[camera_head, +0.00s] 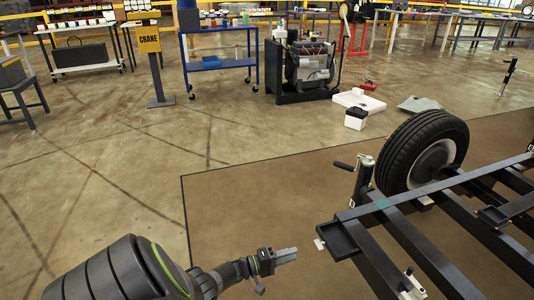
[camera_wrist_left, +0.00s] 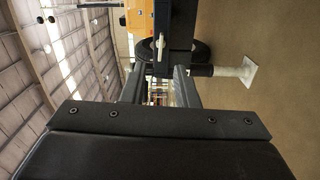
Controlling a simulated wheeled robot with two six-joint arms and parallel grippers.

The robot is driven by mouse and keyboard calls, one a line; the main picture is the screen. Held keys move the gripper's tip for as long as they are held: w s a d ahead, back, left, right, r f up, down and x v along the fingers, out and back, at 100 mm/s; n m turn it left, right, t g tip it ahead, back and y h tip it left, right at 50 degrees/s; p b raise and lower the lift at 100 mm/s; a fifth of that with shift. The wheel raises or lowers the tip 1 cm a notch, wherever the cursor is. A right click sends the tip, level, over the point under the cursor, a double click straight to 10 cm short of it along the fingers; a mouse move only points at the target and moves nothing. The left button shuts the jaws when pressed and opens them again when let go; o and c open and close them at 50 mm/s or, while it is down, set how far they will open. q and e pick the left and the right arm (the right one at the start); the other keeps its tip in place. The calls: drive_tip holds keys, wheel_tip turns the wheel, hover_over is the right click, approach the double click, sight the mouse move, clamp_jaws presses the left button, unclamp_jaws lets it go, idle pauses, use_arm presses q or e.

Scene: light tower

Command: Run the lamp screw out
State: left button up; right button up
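I cannot make out a lamp screw for certain in either view. My left gripper (camera_head: 286,255) reaches in from the lower left and points right, over the brown mat. Its two fingers show in the left wrist view (camera_wrist_left: 160,88) with a gap between them and nothing held. The dark trailer frame (camera_head: 398,249) lies to the right of the gripper, apart from it. A small white fitting (camera_head: 412,285) sits on the frame at the bottom edge. The left wrist view shows a white handle-like piece (camera_wrist_left: 160,46) beside a yellow body (camera_wrist_left: 140,16). My right gripper is not in view.
A jack with a crank (camera_head: 362,178) stands by the trailer wheel (camera_head: 425,152). A white box (camera_head: 356,118) and a grey cover (camera_head: 419,104) lie behind it. A blue cart (camera_head: 222,64) and a yellow crane sign (camera_head: 149,39) stand farther back.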

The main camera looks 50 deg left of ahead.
use_arm(q)
drive_tip(key=v, duration=0.7)
drive_tip(key=shift+s+p, duration=0.25)
drive_tip(key=shift+p, duration=0.1)
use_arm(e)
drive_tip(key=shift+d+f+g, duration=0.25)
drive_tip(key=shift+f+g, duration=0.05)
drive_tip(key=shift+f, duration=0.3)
